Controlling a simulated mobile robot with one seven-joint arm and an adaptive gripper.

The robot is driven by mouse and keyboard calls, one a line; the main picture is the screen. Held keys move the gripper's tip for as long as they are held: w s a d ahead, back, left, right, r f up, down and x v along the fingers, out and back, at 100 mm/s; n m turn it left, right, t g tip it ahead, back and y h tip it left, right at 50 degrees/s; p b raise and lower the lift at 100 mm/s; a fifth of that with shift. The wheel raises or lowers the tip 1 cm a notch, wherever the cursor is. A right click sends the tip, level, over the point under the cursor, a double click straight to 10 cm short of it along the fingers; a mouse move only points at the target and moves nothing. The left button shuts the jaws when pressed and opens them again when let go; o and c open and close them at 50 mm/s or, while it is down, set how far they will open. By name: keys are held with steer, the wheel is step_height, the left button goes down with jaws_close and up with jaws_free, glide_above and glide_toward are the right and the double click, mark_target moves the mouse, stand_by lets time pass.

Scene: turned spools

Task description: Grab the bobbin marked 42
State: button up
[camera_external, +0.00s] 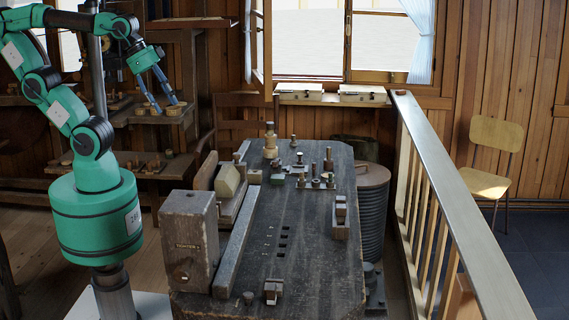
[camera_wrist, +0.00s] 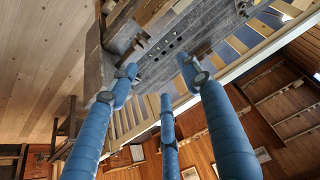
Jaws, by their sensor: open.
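No marking 42 is legible in either view, so I cannot tell which piece is that bobbin. A pale turned wooden piece (camera_external: 270,141) stands upright at the far end of the workbench. Several small turned pieces, some dark, stand near it. Small round wooden pieces (camera_external: 175,110) sit on the shelf at the left, close to my gripper's fingertips in the picture. My gripper (camera_external: 163,104) is open, with blue fingers pointing down, left of the bench. In the wrist view, the spread fingers (camera_wrist: 158,75) have nothing between them.
The dark workbench (camera_external: 255,255) fills the middle, with a heavy wooden block (camera_external: 188,240) at its near left corner. A railing (camera_external: 455,190) runs along the right. A chair (camera_external: 494,150) stands beyond it. A dark ribbed barrel (camera_external: 373,205) stands beside the bench.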

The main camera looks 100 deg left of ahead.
steer(key=shift+c, duration=0.3)
steer(key=w+a+r+n, duration=0.1)
steer(key=w+a, duration=0.4)
steer(key=w, duration=0.4)
steer(key=w+a+r, duration=0.1)
steer(key=w+a, duration=0.4)
steer(key=w, duration=0.4)
steer(key=w+a+f, duration=0.2)
steer(key=w+a, duration=0.4)
steer(key=a, duration=0.2)
steer(key=w+a+f, duration=0.3)
steer(key=w+a, duration=0.3)
steer(key=a, duration=0.1)
steer(key=w+a+f+n, duration=0.1)
steer(key=w+a+f, duration=0.1)
steer(key=a+f, duration=0.35)
steer(key=w+a+f+g+y+b, duration=0.1)
steer(key=w+a+f, duration=0.15)
steer(key=a, duration=0.55)
steer(key=w+a+f+n, duration=0.1)
steer(key=w+a+f, duration=0.15)
steer(key=a, duration=0.35)
steer(key=s+a+f+n, duration=0.1)
steer(key=s+a+f, duration=0.1)
steer(key=a+f, duration=1.5)
steer(key=a, duration=0.3)
steer(key=shift+a+y, duration=0.2)
steer(key=shift+y, duration=0.1)
